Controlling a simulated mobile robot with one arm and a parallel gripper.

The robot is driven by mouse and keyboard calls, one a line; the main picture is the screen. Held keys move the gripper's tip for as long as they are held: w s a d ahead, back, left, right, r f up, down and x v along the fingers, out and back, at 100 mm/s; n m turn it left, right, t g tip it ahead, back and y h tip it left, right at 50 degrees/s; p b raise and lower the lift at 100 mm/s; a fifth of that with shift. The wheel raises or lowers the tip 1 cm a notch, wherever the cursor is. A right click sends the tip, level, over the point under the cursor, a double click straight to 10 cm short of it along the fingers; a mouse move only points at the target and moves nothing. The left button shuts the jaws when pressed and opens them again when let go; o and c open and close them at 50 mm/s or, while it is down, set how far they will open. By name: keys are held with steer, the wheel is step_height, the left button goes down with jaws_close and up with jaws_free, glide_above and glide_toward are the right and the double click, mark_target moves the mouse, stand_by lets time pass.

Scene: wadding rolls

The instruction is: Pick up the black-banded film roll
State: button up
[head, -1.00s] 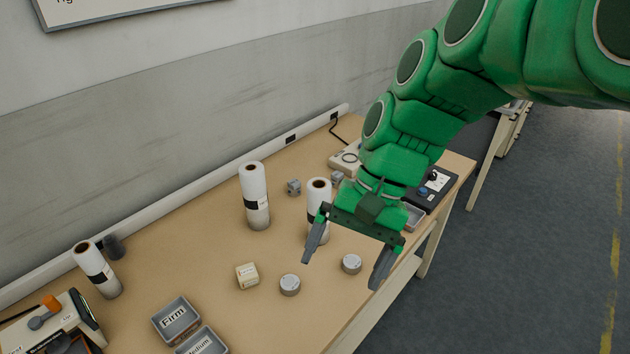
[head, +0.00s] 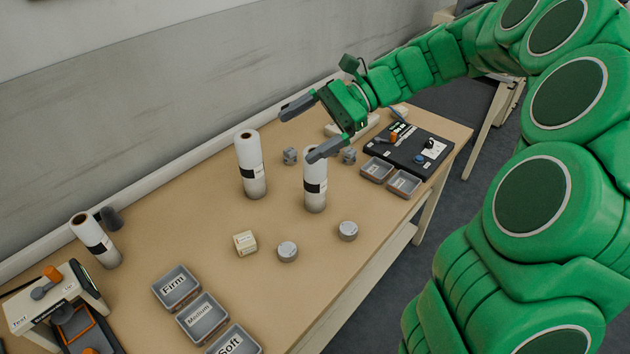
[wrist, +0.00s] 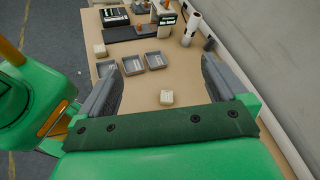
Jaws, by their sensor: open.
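Three white rolls with black bands stand on the table. One (head: 251,172) is tall and stands near the middle. A second (head: 315,190) stands to its right, its top partly covered by a finger. The third (head: 94,240) is at the far left and also shows in the wrist view (wrist: 191,29). I cannot tell which is the film roll. My gripper (head: 304,131) is open and empty, above the table by the two middle rolls. Both fingers show in the wrist view (wrist: 160,85), with no roll between them.
Labelled trays (head: 178,288) stand front left. A black panel (head: 410,150) and two small trays (head: 377,170) are at the right. The wall bounds the back.

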steer(key=w+d+f+m+t+y, duration=0.2)
steer(key=w+d+m+y, duration=0.15)
steer(key=w, duration=0.45)
steer(key=w+d+f+m+t+y, duration=0.2)
steer(key=w+d+m, duration=0.25)
steer(key=w, duration=0.35)
glide_toward(308, 167)
steer(key=w+a+f, duration=0.2)
steer(key=shift+w+a+f, duration=0.1)
steer(key=shift+a, duration=1.85)
steer(key=shift+w+a+f, duration=0.1)
steer(key=shift+a, duration=1.9)
jaws_close()
steer(key=shift+r, duration=0.1)
